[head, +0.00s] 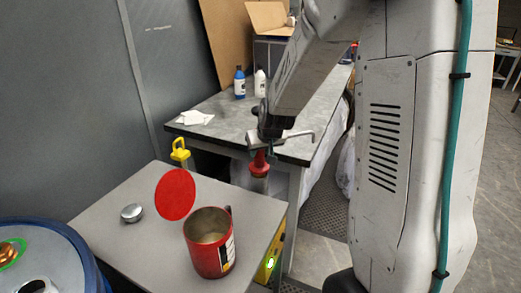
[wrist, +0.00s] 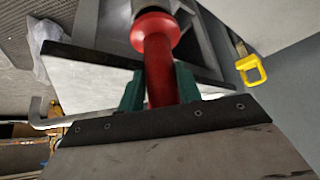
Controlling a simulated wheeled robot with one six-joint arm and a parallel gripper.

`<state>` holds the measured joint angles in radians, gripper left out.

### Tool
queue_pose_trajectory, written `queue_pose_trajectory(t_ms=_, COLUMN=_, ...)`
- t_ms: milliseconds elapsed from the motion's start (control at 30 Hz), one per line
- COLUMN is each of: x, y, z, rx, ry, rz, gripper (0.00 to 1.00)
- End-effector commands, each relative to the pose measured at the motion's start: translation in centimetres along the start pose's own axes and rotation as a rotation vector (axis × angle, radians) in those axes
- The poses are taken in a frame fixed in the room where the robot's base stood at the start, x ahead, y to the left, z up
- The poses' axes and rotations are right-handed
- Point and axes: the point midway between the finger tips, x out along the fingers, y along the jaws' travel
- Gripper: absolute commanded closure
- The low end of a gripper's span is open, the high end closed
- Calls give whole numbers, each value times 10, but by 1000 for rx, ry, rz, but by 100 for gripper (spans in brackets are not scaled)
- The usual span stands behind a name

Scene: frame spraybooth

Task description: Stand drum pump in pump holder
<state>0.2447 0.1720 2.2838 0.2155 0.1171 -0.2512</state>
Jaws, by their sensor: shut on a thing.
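My gripper (head: 268,132) is shut on the drum pump (head: 259,163), which has a red body, a red collar and a bent grey metal spout or crank. In the wrist view the green fingers of my gripper (wrist: 158,88) close on both sides of the red shaft of the pump (wrist: 158,62). The pump hangs roughly upright beyond the right back edge of the grey table, apart from the tabletop.
The grey table (head: 120,240) also bears a red disc (head: 175,194) and a small metal lid (head: 131,212). A yellow handle (head: 180,150) rises behind it. A blue drum (head: 78,247) is at lower left. A workbench (head: 215,118) with bottles stands behind.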

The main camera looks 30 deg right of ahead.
Motion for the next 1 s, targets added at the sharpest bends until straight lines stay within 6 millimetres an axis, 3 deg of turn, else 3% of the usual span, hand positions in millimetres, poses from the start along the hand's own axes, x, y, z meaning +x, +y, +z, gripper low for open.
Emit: queue_pose_trajectory(t_ms=1000, x=13, y=0, z=6, rx=-1, ry=6, rz=-1, gripper=100)
